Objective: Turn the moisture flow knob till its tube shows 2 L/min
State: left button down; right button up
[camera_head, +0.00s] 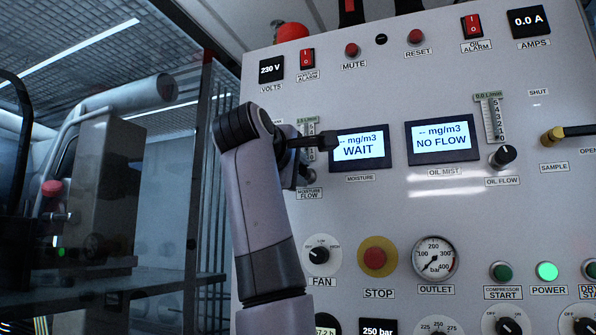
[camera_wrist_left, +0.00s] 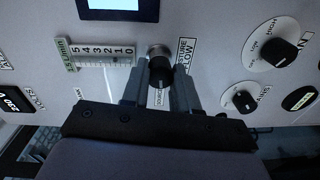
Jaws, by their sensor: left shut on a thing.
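The moisture flow knob (camera_wrist_left: 160,72) is a dark round knob on a silvery collar, beside its label. My left gripper (camera_wrist_left: 160,88) has a finger on each side of the knob and is shut on it. In the head view my left gripper (camera_head: 303,172) is at the panel, and my wrist covers most of the knob. The moisture flow tube (camera_wrist_left: 100,54), with a scale from 0 to 5, stands beside the knob. It shows partly behind my gripper in the head view (camera_head: 309,136). My right gripper is not in view.
The moisture display (camera_head: 359,148) reads WAIT and the oil mist display (camera_head: 443,137) reads NO FLOW. The oil flow knob (camera_head: 502,157) is to the right. The fan knob (camera_head: 320,256) and red stop button (camera_head: 377,258) are below.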

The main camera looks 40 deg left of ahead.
pick_arm(q)
jog(key=shift+s, duration=0.1)
dwell(0.4)
jog(key=c, duration=0.9)
grip_release()
jog(key=b+v, duration=0.2)
jog(key=v, duration=0.5)
jog(key=shift+s+b, duration=0.1)
jog(key=shift+b, duration=0.2)
